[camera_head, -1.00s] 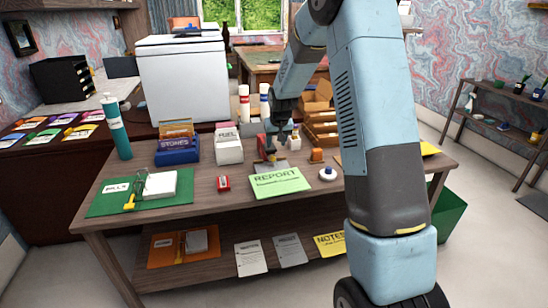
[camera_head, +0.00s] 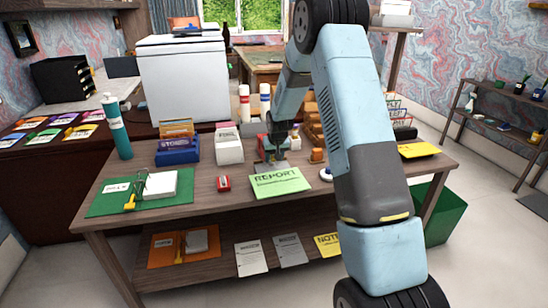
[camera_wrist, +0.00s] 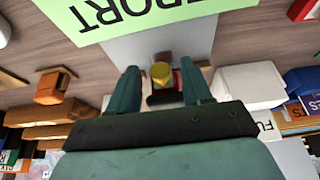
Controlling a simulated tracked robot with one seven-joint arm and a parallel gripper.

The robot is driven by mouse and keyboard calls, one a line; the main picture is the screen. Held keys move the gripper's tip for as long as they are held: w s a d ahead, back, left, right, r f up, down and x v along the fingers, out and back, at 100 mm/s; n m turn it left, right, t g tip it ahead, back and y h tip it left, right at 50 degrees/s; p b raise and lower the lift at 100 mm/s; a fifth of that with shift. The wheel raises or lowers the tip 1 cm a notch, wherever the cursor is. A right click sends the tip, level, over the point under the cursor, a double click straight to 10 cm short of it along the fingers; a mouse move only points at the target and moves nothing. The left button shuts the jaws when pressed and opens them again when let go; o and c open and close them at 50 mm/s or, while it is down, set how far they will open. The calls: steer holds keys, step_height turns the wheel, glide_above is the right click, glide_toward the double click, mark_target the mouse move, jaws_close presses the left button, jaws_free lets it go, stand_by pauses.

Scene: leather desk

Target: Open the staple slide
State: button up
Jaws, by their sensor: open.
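A stapler-like device with a grey metal base (camera_head: 272,167) and a red part (camera_head: 262,143) stands on the wooden desk behind the green report sheet (camera_head: 279,183). In the wrist view a yellow round knob (camera_wrist: 161,73) shows above the grey base (camera_wrist: 165,45), with dark and red parts beside it. My gripper (camera_head: 280,150) is low over this device. In the wrist view its two green fingers (camera_wrist: 161,88) are open, one on each side of the knob. I cannot tell whether they touch it. My gripper hides much of the device in the head view.
A white file box (camera_head: 229,151) and a blue box (camera_head: 177,151) stand to the left. A red sharpener-like item (camera_head: 224,184) lies in front. An orange item (camera_head: 317,155) and a white round item (camera_head: 327,174) are at the right. The front desk edge is clear.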

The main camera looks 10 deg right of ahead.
steer(key=shift+c, duration=0.2)
jaws_close()
stand_by(0.3)
